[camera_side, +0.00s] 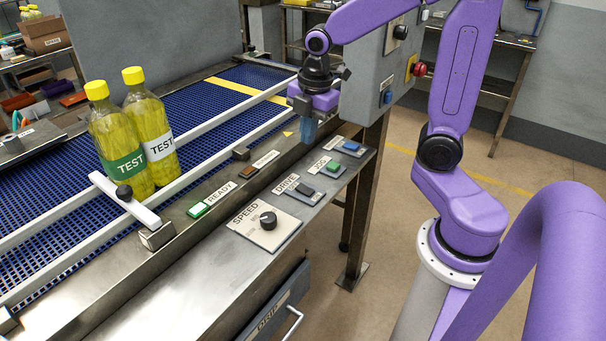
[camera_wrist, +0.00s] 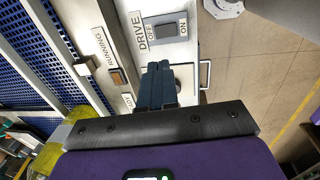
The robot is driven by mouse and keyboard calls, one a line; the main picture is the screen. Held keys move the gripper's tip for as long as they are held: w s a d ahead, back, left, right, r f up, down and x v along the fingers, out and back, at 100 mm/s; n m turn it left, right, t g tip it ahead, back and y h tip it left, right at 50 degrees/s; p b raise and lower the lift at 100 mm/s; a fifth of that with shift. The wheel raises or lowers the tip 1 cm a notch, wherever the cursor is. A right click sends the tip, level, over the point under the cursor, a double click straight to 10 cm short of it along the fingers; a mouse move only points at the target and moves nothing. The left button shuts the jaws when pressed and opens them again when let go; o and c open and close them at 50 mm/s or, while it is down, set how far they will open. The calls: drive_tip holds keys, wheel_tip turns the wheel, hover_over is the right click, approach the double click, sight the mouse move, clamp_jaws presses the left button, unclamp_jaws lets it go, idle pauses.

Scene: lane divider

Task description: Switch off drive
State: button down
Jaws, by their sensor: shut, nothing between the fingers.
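The speed knob (camera_side: 268,220), green JOG button (camera_side: 333,168) and blue button (camera_side: 351,146) share the panel. A grey box (camera_side: 378,75) with a red knob stands close beside my gripper. Two yellow TEST bottles (camera_side: 122,150) stand on the blue belt. The READY light (camera_side: 198,210) is green.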

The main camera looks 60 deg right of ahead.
sight(302, 187)
drive_tip(key=f, duration=0.4)
drive_tip(key=w+f, duration=0.1)
drive_tip(key=f, duration=0.8)
drive_tip(key=shift+w+f, duration=0.3)
drive_tip(key=shift+w, duration=0.05)
drive_tip(key=shift+f, duration=0.15)
drive_tip(key=shift+s, duration=0.8)
drive_tip(key=shift+r, duration=0.3)
wheel_tip(302, 187, up, 14)
drive_tip(key=s, duration=0.1)
drive_tip(key=shift+s+f, duration=0.15)
drive_tip(key=shift+s, duration=0.2)
